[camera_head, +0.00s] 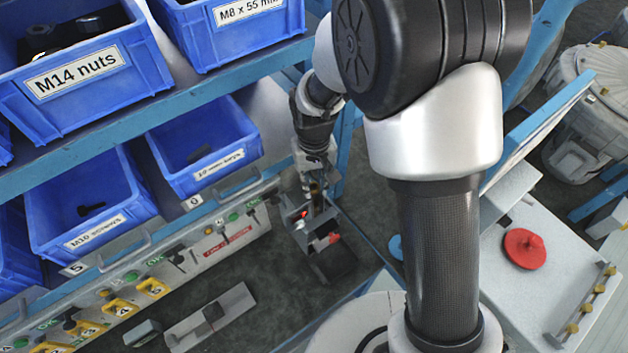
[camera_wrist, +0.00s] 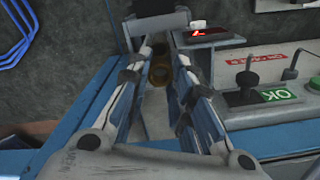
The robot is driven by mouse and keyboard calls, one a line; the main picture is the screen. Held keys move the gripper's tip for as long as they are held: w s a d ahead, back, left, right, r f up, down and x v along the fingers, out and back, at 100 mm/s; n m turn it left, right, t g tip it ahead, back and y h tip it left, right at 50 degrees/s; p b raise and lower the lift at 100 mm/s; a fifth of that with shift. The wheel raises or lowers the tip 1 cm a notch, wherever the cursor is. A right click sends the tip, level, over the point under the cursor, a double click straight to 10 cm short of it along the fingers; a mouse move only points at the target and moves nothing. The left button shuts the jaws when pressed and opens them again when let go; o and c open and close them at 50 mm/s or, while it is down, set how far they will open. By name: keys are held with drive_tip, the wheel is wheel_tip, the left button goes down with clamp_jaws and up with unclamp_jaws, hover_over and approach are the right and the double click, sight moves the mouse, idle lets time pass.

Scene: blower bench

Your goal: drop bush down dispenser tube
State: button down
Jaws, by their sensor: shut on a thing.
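My gripper (camera_wrist: 161,62) is shut on a brass-coloured bush (camera_wrist: 160,75), which sits between the fingertips in the wrist view. In the head view, my gripper (camera_head: 317,190) is small and far off, above a grey device with a red light (camera_head: 325,236) at the bench's end. A brass-coloured piece shows at the fingers there. In the wrist view, the device's lit red display (camera_wrist: 197,31) is just beyond the right finger. I cannot clearly make out the dispenser tube; the fingers and bush cover that area. I cannot tell whether the bush touches anything below.
Blue bins, including one labelled M14 nuts (camera_head: 82,72), stand on the shelves at left. A control strip (camera_head: 150,270) runs below them. A switch and a green OK label (camera_wrist: 277,93) are right of my gripper. A red disc (camera_head: 524,248) lies on a grey surface at right.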

idle(0.4)
drive_tip(key=c, duration=1.3)
unclamp_jaws()
drive_tip(key=shift+c, duration=0.2)
wheel_tip(320, 180, up, 12)
